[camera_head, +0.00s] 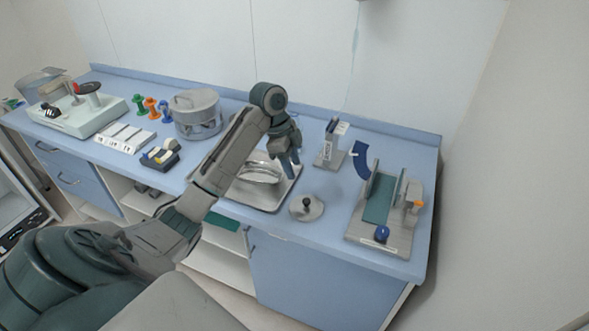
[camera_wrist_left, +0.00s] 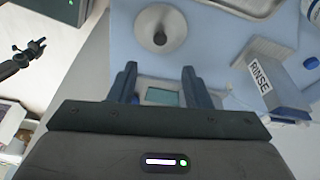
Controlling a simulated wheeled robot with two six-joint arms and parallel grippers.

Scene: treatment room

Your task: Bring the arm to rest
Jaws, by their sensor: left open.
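My left arm reaches in from the lower left of the head view and across the blue counter (camera_head: 285,222). Its gripper (camera_head: 291,165) points down over the right part of a metal tray (camera_head: 285,190). In the left wrist view the two dark fingers (camera_wrist_left: 160,71) stand apart with nothing held between them. A small teal-faced item shows beyond the gap between the fingers. A round metal lid with a black knob (camera_head: 306,207) lies on the counter to the right of the gripper; it also shows in the wrist view (camera_wrist_left: 160,22).
A holder labelled RINSE (camera_wrist_left: 270,80) stands close to the gripper. A fixture with a teal panel (camera_head: 379,200) stands at the right end. A metal pot (camera_head: 197,118), label blocks (camera_head: 125,137) and a pale device (camera_head: 78,117) are at left. Bare counter lies in front of the lid.

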